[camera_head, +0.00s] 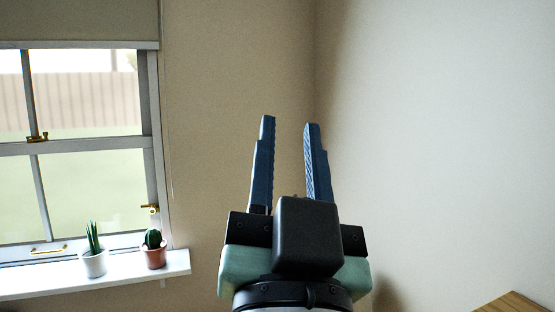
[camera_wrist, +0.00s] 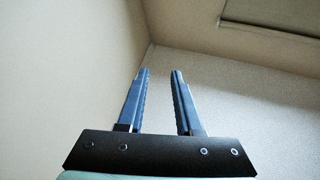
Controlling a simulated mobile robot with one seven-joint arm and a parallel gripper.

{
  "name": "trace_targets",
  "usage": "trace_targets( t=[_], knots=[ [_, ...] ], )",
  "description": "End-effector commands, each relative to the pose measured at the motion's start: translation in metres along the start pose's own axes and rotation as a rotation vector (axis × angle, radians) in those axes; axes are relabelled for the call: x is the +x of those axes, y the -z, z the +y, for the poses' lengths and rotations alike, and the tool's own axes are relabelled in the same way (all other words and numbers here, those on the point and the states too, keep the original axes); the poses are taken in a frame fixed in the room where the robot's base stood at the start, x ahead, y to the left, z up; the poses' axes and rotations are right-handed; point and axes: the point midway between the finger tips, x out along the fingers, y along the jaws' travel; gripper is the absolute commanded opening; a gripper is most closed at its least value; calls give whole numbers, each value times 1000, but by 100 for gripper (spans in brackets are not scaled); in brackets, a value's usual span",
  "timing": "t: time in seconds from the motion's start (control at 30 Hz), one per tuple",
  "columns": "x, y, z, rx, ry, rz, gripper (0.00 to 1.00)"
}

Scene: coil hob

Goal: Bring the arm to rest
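My gripper (camera_head: 290,120) points upward in front of the room corner in the head view. Its two blue fingers stand apart with nothing between them. In the wrist view my gripper (camera_wrist: 160,72) also shows both fingers spread and empty, with the walls and ceiling beyond. No object touches the fingers. The coil hob is not in either view.
A window (camera_head: 75,150) is at the left, with a white sill (camera_head: 130,279) below it. A white-potted plant (camera_head: 94,262) and a cactus in a terracotta pot (camera_head: 154,255) stand on the sill. A wooden edge (camera_head: 512,304) shows at lower right. Space around the fingers looks clear.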

Motion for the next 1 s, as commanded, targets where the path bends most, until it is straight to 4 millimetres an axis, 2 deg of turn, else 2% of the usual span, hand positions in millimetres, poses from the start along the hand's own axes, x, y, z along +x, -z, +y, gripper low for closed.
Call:
trace_targets(
  t=[0.03,0.1,0.2,1.0],
  knots=[
    [-2,24,-10,-59,22,74,35],
    [-7,49,-18,-129,36,152,35],
    [-11,66,-24,-182,43,209,35],
    [-11,67,-24,-193,42,214,35]
  ],
)
